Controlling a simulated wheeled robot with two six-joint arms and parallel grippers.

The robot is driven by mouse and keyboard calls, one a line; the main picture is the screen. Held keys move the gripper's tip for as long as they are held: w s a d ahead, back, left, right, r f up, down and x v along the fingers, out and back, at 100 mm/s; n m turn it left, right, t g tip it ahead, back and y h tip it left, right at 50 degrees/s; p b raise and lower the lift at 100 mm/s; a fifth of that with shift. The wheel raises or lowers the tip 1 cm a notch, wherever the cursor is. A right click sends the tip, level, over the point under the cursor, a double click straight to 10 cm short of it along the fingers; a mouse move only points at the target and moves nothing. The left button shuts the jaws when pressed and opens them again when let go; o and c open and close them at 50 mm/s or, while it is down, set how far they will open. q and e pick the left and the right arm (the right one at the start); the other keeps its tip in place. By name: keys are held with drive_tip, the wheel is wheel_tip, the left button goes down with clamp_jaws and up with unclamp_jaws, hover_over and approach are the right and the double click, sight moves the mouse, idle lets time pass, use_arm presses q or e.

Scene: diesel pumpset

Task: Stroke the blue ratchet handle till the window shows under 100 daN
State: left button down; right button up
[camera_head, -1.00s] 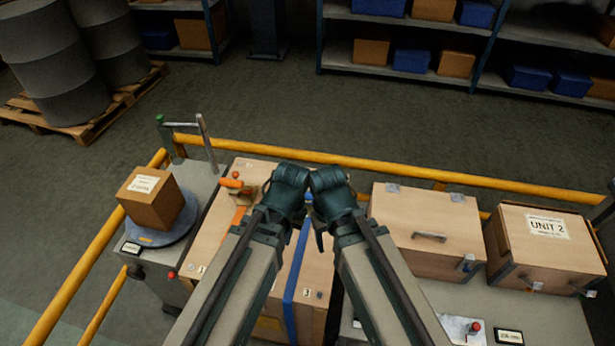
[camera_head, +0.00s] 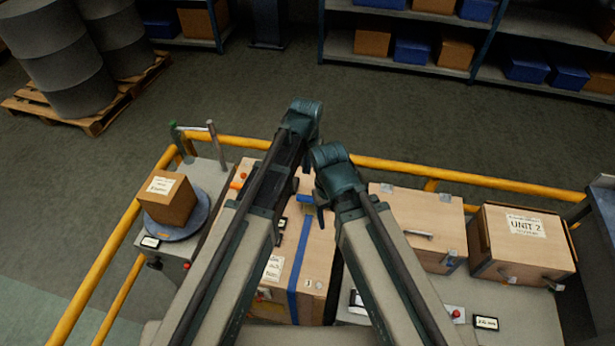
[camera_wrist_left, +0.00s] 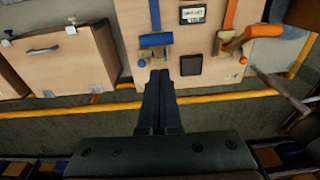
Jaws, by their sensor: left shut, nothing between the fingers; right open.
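The blue ratchet handle (camera_head: 306,198) sits on the wooden crate (camera_head: 318,250), at the far end of a blue strap (camera_head: 300,265). In the left wrist view the blue handle (camera_wrist_left: 155,40) lies across its metal ratchet, just ahead of my left gripper (camera_wrist_left: 158,74). That gripper is shut and empty, and seems apart from the handle. A small framed display (camera_wrist_left: 193,14) shows beside the blue strap; its reading is too small to read. My right gripper (camera_head: 320,212) is open near the blue handle, partly hidden by its wrist.
An orange ratchet handle (camera_wrist_left: 263,31) stands beside the blue one. A carton (camera_head: 168,198) rests on a round plate at left. Two wooden cases, one marked UNIT 2 (camera_head: 525,228), stand at right. A yellow rail (camera_head: 410,169) runs behind the crate.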

use_arm(q)
drive_tip(key=shift+w+d+r+p, duration=0.2)
drive_tip(key=shift+w+r+p, duration=0.05)
drive_tip(key=shift+w+r, duration=0.3)
drive_tip(key=shift+w+d+r+p, duration=0.15)
drive_tip(key=shift+w+r+p, duration=0.05)
drive_tip(key=shift+w+r, duration=0.25)
use_arm(e)
drive_tip(key=shift+r, duration=0.95)
use_arm(q)
drive_tip(key=shift+f, duration=0.25)
use_arm(e)
drive_tip(key=shift+f, duration=0.2)
use_arm(q)
drive_tip(key=b, duration=1)
hover_over(310, 198)
drive_tip(key=w, duration=0.4)
wheel_tip(310, 198, down, 10)
drive_tip(key=s+f+b, duration=0.2)
drive_tip(key=shift+a+f+b, duration=0.25)
drive_tip(key=shift+a+b, duration=0.05)
drive_tip(key=shift+b, duration=0.1)
drive_tip(key=shift+s+f, duration=0.15)
use_arm(e)
wheel_tip(310, 198, down, 13)
drive_tip(key=shift+r, duration=0.15)
